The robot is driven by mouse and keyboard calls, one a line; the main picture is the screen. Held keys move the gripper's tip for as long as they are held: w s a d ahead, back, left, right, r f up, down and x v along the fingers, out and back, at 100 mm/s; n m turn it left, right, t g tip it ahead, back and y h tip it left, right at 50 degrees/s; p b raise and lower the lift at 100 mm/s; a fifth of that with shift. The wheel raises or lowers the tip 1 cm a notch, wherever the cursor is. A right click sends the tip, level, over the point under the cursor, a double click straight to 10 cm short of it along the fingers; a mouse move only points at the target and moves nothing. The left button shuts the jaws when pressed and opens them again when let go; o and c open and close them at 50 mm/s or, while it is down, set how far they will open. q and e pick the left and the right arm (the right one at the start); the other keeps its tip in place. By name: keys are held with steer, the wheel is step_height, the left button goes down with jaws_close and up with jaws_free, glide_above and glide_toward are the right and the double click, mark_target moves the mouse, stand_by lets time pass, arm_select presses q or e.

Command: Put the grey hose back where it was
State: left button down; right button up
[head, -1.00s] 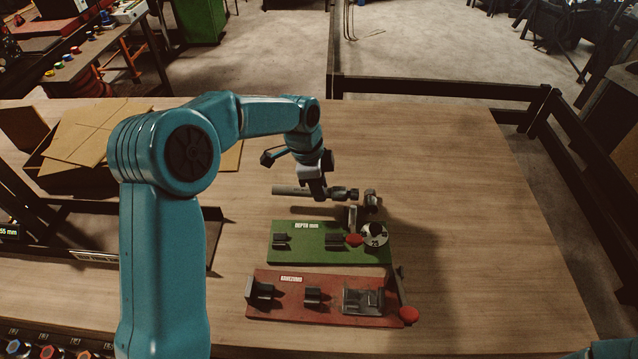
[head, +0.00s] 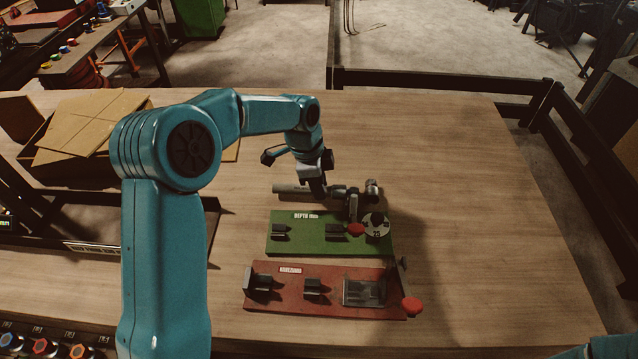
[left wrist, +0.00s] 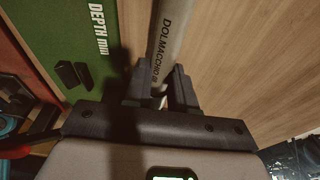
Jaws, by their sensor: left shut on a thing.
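The grey hose (head: 290,189) lies across the picture behind the green fixture, low over the table with its shadow close below. Metal fittings show toward its right end (head: 340,191). My left gripper (head: 317,192) is shut around the hose, and its fingers partly hide it. In the left wrist view the hose (left wrist: 172,40), with printed lettering, runs between the two fingers (left wrist: 156,90). I cannot tell whether the hose touches the table. My right gripper is not in view.
The green fixture (head: 306,240) labelled depth has a red knob and round dial. The red fixture (head: 325,302) stands in front, with a red-knobbed lever. A small metal piece (head: 372,188) is near the hose's right end. A cardboard box (head: 80,140) is at left; table right is clear.

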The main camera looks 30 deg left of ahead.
arm_select(q)
steer(key=shift+f+b, duration=0.35)
steer(key=shift+f, duration=0.05)
steer(key=c, duration=0.8)
jaws_free()
steer(key=shift+r, duration=0.1)
steer(key=shift+c, duration=0.2)
steer(key=o, duration=0.6)
steer(key=shift+o, duration=1)
steer(key=shift+w+f, duration=0.1)
steer(key=shift+f, duration=0.1)
steer(key=shift+s, duration=0.2)
steer(key=shift+c, duration=0.5)
steer(key=shift+r, duration=0.1)
